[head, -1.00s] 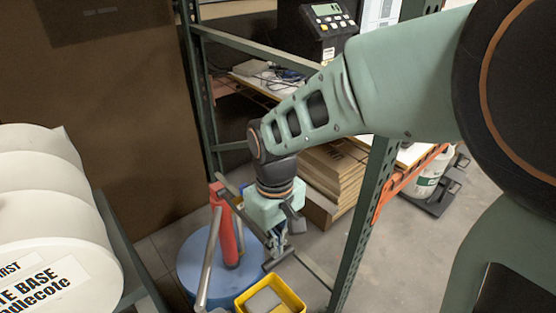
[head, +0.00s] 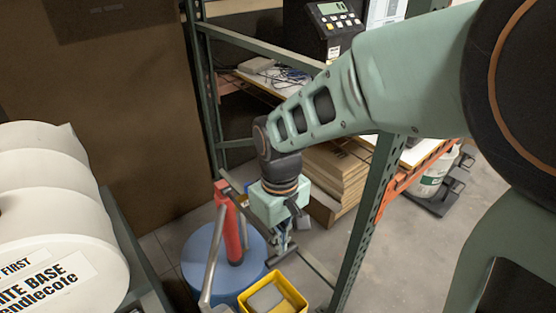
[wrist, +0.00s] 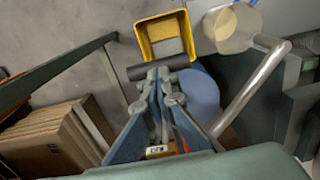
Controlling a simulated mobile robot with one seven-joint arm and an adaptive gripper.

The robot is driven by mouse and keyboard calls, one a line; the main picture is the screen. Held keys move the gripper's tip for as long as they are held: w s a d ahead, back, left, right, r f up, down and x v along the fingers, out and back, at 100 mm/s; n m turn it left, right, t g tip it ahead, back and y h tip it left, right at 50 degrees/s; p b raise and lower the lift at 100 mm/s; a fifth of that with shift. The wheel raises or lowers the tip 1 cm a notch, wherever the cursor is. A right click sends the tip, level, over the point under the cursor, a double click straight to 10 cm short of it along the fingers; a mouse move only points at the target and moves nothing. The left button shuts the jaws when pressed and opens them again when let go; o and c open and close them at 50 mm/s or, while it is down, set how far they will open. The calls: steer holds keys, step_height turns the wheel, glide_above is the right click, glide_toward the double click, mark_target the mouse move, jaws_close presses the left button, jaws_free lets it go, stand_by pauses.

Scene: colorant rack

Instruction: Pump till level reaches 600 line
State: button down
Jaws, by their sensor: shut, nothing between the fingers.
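A red pump (head: 233,232) stands upright on a round blue drum (head: 205,268) in the head view. A grey metal pipe (head: 210,265) slopes down from it. The drum also shows in the wrist view (wrist: 204,95), with the pipe (wrist: 250,88) leading to a pale round container (wrist: 230,28). My gripper (head: 281,248) is beside the pump; in the wrist view my gripper (wrist: 157,78) is shut and empty, its tips at a dark horizontal bar (wrist: 150,71), apparently the pump handle. I cannot tell whether they touch. No 600 line or liquid level is readable.
A yellow bin (head: 297,299) with a grey block is in front of the drum. A green rack post (head: 362,220) stands to the right of my gripper. Cardboard boxes (head: 335,180) are behind it. White tubs (head: 55,220) line the left.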

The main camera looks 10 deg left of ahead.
step_height(320, 180, up, 11)
steer(key=p, duration=0.8)
steer(key=shift+f, duration=0.1)
steer(key=shift+f+b, duration=5.6)
steer(key=shift+f, duration=1.9)
step_height(320, 180, up, 15)
steer(key=p, duration=1.2)
